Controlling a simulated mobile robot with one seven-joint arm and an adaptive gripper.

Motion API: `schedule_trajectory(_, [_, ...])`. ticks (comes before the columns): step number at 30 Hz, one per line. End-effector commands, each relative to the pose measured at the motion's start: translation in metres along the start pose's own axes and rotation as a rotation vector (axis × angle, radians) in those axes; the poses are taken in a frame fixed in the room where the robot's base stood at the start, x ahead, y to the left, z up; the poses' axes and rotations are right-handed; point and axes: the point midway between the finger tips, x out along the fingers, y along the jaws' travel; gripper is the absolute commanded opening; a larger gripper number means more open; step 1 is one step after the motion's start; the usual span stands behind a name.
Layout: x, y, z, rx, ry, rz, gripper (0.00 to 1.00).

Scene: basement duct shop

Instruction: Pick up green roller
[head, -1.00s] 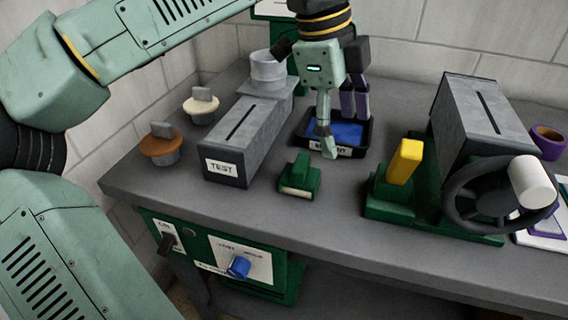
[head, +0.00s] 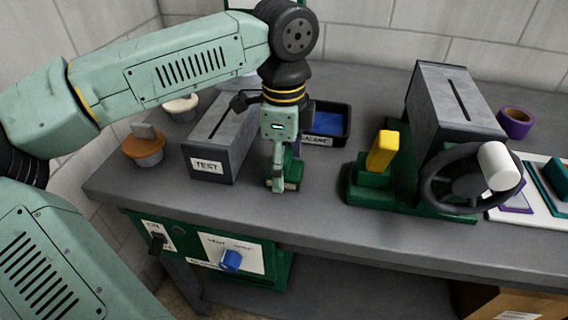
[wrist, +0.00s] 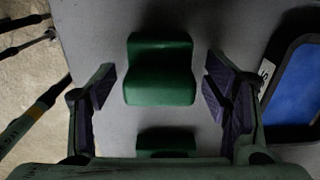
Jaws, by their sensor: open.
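The green roller (head: 294,172) sits on the grey bench in front of the blue-lined tray, partly hidden behind my gripper in the head view. In the wrist view the green block (wrist: 160,72) lies between my two spread fingers, with a gap on each side. A second green piece (wrist: 165,141) shows nearer the palm; I cannot tell whether it is part of the same roller. My gripper (head: 280,186) points down over the roller, open and empty. It also shows in the wrist view (wrist: 160,88) with dark purple pads.
The grey TEST box (head: 207,165) stands close left. The black tray (head: 347,134) with a blue bottom is behind right. A green fixture (head: 372,190) with a yellow handle (head: 383,150) and a black wheel (head: 431,188) stand right. The bench front between is clear.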

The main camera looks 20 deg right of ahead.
Motion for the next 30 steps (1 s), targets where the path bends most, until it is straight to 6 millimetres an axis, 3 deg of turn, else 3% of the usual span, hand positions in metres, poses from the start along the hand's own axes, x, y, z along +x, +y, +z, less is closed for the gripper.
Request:
schedule_trajectory(10, [0.0101, 0.0, -0.0006, 0.001, 0.001, -0.001, 0.69])
schedule_trajectory(30, [0.0097, 0.0, -0.0005, 0.001, 0.0, -0.001, 0.25])
